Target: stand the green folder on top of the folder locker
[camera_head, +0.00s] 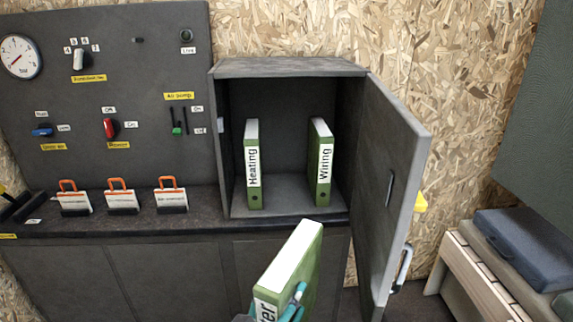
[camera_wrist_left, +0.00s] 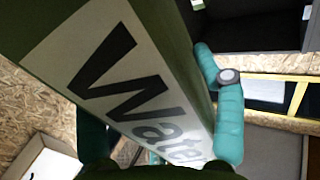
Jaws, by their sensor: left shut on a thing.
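My left gripper (camera_head: 291,308) is shut on a green folder (camera_head: 296,262) with a white spine, at the bottom middle of the head view, in front of the locker. The folder is tilted, and its spine label is partly cut off. In the left wrist view the folder (camera_wrist_left: 135,75) reads "Wate…" and lies between the teal fingers (camera_wrist_left: 165,110). The grey folder locker (camera_head: 290,68) stands on the counter with its door (camera_head: 385,170) swung open to the right. Its flat top is bare. My right gripper is not in view.
Inside the locker stand two green folders, "Heating" (camera_head: 252,165) and "Wiring" (camera_head: 320,163), with a gap between them. A control panel (camera_head: 130,130) is on the left. Several orange-handled tags (camera_head: 120,197) stand on the counter. A blue case (camera_head: 525,240) lies on the right.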

